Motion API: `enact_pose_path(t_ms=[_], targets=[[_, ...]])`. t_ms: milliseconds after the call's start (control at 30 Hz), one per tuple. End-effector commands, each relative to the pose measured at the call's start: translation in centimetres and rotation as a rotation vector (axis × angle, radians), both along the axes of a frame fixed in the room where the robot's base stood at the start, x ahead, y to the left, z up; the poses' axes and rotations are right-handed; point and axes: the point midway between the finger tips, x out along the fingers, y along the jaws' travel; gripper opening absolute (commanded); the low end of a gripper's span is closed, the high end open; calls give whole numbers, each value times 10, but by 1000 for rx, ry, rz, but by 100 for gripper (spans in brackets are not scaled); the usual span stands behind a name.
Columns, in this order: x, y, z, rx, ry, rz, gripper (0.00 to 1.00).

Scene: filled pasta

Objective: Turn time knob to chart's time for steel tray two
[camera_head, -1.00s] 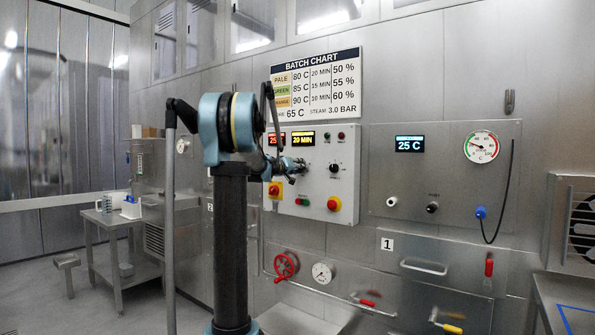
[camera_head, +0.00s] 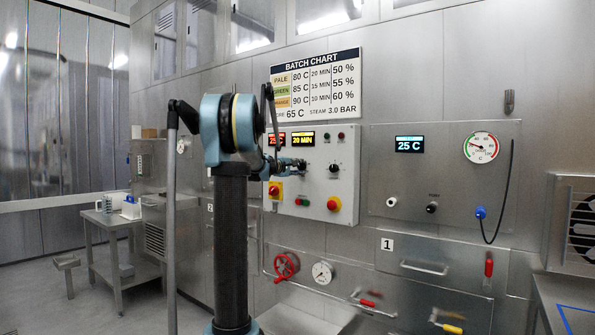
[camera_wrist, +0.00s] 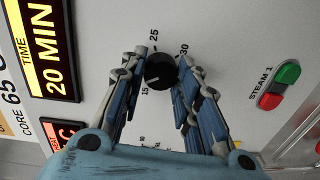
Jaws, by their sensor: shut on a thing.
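The time knob (camera_wrist: 160,73) is a round black dial on the pale panel, with a pale mark at its lower left and the numbers 15, 25 and 30 printed around it. My gripper (camera_wrist: 158,64) is shut on it, one blue-grey finger on each side. In the head view my gripper (camera_head: 300,165) is at the control panel and hides the knob. The time display (camera_wrist: 52,50) reads 20 MIN.
Green and red STEAM 1 buttons (camera_wrist: 279,85) are to the right of my fingers. A red valve wheel (camera_head: 286,266) is below.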

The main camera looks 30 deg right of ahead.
Motion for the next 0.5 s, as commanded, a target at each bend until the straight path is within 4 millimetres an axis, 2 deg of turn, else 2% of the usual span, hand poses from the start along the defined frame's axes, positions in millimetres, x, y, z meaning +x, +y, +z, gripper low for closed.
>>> enact_pose_path(t_ms=[33,500], targets=[[6,4,0,-16,39,15,6],[7,5,-1,-173,410,16,6]])
